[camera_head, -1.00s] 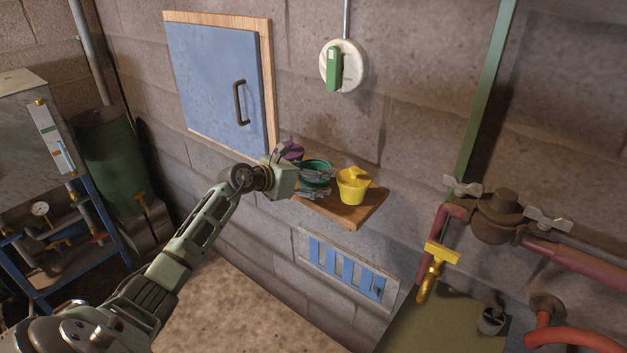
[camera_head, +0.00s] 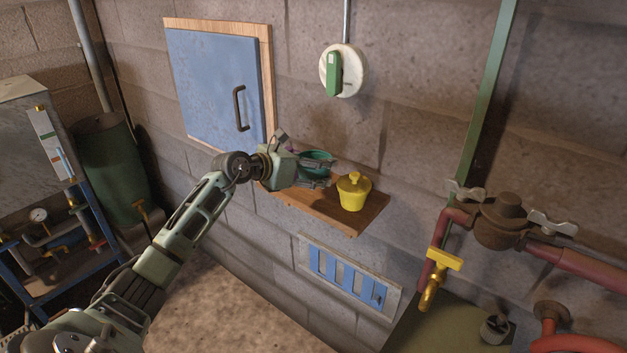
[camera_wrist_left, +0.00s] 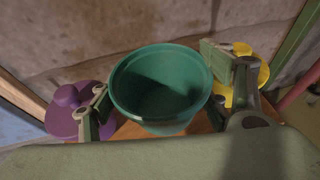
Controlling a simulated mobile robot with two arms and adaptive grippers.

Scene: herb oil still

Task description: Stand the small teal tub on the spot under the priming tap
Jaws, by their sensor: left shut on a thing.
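The small teal tub (camera_head: 317,157) is open-topped and upright, and looks empty in the left wrist view (camera_wrist_left: 160,112). My left gripper (camera_head: 317,172) is shut on it, one finger on each side, and holds it by the wall above the left part of a wooden shelf (camera_head: 372,215). A yellow-handled tap (camera_head: 432,275) hangs from a red pipe at the lower right, over an olive-green surface (camera_head: 432,330). No label shows whether it is the priming tap, and no marked spot shows clearly. My right gripper is not in view.
A yellow lidded tub (camera_head: 352,194) stands on the shelf, close to the right finger. A purple lidded tub (camera_wrist_left: 77,112) is close to the left finger, mostly hidden in the head view. A blue wall door (camera_head: 215,85) and a blue vent (camera_head: 345,277) are nearby.

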